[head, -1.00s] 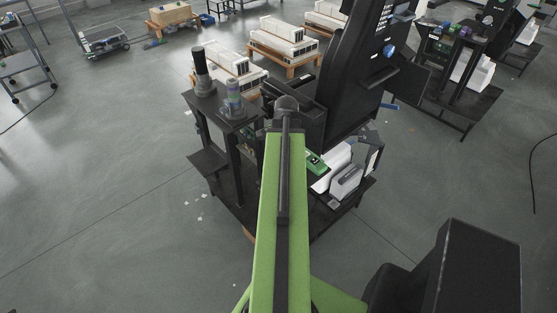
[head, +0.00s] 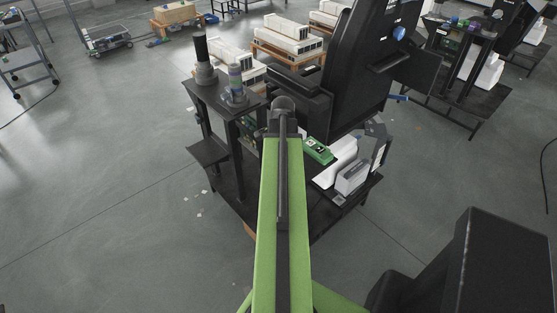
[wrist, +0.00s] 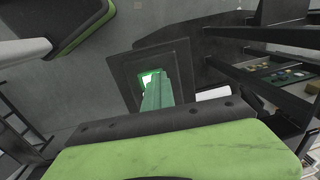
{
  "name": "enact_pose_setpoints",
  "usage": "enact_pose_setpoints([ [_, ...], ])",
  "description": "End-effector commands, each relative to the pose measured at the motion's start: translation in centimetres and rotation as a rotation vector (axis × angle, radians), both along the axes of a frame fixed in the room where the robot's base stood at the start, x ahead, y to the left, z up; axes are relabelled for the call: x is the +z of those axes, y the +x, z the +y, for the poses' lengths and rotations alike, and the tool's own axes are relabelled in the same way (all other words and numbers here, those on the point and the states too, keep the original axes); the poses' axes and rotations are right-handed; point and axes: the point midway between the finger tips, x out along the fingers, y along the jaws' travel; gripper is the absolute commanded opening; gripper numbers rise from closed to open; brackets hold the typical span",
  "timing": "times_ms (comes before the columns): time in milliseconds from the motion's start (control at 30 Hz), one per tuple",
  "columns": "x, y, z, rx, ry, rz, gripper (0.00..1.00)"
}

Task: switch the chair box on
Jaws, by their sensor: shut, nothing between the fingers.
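In the wrist view a dark square plate (wrist: 126,72) with a raised frame is at the middle, and a small bright green-white patch shows inside it. I take it for part of the chair box, but cannot tell for sure. My gripper (wrist: 153,82) appears as a narrow green-teal shape, shut and empty, with its tip over that patch. I cannot tell whether it touches, or which way a switch stands. In the head view my green arm reaches to the black chair (head: 345,75) and hides the gripper.
A dark stand (head: 205,95) with two upright cylinders is left of my arm. White and grey blocks (head: 352,178) sit on the chair's platform at right. Dark bars (wrist: 270,55) cross the wrist view's right. Open grey floor (head: 100,200) lies at left.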

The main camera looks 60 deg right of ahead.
Motion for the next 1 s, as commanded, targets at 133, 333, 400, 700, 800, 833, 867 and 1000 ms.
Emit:
enact_pose_setpoints([
  [133,-1.2,0.9,-0.3,0.0,0.02,0.055,0.0],
  [333,-1.2,0.9,-0.1,0.0,0.022,0.052,0.0],
  [400,-1.2,1.0,0.0,0.001,0.022,0.051,0.0],
  [700,-1.1,-0.1,0.5,0.002,0.025,0.052,0.0],
  [800,-1.1,-0.6,0.6,0.001,0.024,0.054,0.0],
  [833,-1.1,-0.7,0.6,0.001,0.024,0.054,0.0],
  [867,-1.1,-0.8,0.6,0.0,0.024,0.055,0.0],
  [1000,-1.0,-1.0,0.6,-0.001,0.021,0.059,0.0],
])
